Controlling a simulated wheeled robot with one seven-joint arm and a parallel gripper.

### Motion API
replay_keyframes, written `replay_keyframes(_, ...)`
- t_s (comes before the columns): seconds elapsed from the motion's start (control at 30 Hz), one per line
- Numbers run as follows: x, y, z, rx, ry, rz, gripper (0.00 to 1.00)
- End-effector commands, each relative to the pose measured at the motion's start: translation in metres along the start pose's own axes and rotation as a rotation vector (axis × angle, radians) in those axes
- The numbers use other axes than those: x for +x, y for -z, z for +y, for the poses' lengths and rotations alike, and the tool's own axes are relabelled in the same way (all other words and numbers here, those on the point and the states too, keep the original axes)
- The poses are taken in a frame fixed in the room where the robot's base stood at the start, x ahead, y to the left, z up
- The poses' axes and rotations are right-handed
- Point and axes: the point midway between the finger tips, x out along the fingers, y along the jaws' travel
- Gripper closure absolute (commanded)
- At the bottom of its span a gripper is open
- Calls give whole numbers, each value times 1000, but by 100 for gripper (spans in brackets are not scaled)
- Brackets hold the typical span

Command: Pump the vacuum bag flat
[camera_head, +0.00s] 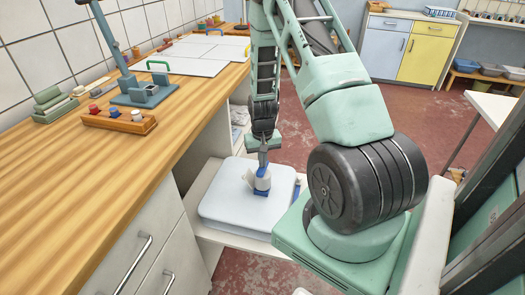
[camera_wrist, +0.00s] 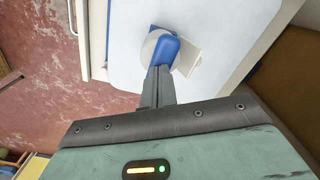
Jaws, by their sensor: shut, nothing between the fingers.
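The vacuum bag (camera_head: 228,204) is a pale, rounded, cushion-like slab lying on a low white surface beside the wooden counter. On top of it stands a small pump (camera_head: 262,182) with a white body and blue parts. In the wrist view the bag (camera_wrist: 218,22) fills the upper middle, and the pump's blue top (camera_wrist: 166,50) shows just beyond my fingers. My gripper (camera_head: 263,161) points down at the pump from above, fingers shut and empty. In the wrist view its tips (camera_wrist: 159,70) overlap the blue top's near edge. I cannot tell whether they touch it.
The wooden counter (camera_head: 130,150) runs along the left, with drawers below. It carries a wooden block with coloured knobs (camera_head: 120,122), a blue-grey stand (camera_head: 140,92) and white panels (camera_head: 205,55). A white table (camera_head: 497,108) stands right. Red floor (camera_head: 440,115) is open behind.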

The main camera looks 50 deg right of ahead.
Motion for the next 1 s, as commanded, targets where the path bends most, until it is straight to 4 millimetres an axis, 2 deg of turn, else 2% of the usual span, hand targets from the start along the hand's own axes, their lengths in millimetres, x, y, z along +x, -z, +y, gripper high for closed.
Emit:
replay_keyframes(0.8, -41, 0, 0, 0, 0, 0, 100)
replay_keyframes(1.0, -43, 0, 0, 0, 0, 0, 100)
